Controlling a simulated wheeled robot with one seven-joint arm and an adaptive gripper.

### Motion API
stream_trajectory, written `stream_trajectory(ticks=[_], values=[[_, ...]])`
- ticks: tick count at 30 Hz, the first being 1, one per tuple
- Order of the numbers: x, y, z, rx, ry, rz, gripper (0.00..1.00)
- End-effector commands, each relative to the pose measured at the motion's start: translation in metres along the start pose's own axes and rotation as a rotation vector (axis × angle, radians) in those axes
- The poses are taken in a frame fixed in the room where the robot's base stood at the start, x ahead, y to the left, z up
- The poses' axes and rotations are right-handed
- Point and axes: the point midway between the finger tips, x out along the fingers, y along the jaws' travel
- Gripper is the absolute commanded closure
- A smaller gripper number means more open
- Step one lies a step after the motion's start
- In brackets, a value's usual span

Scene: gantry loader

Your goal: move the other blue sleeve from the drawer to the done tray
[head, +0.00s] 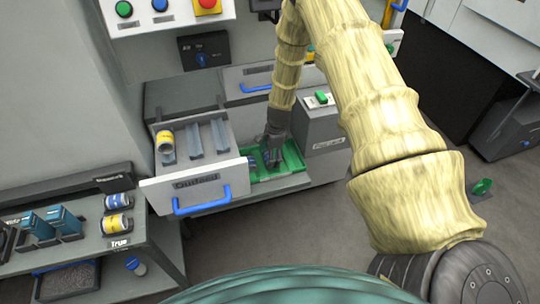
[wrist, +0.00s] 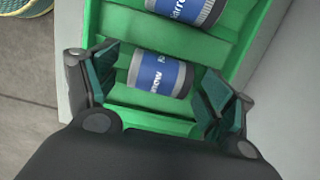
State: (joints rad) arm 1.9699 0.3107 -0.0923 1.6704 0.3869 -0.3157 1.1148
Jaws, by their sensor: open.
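The green tray (head: 293,159) sits right of the open drawer (head: 195,187); I cannot read a tray label. In the wrist view, two blue sleeves with dark ends lie in the green tray (wrist: 115,22). The nearer blue sleeve (wrist: 160,74) lies between the spread fingers of my gripper (wrist: 158,92), with a gap on each side. The farther blue sleeve (wrist: 187,8) is cut by the picture's top edge. In the head view my gripper (head: 272,150) is low over the tray and partly hides the sleeves. I see no blue sleeve inside the drawer.
The drawer holds a yellow sleeve (head: 166,142) and grey dividers (head: 195,138). A bench at left carries dark blue blocks (head: 66,222), a blue sleeve (head: 118,202) and a yellow sleeve (head: 117,224).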

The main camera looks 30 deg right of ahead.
Motion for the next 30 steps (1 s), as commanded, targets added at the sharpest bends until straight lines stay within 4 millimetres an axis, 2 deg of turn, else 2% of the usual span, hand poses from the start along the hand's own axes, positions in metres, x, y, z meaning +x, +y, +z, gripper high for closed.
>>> stream_trajectory(ticks=[8,24,30], values=[[-0.019,-0.001,0.000,0.000,0.000,-0.001,0.18],[-0.100,-0.001,0.000,0.000,0.000,-0.002,0.18],[-0.116,-0.001,0.000,-0.001,0.000,-0.001,0.18]])
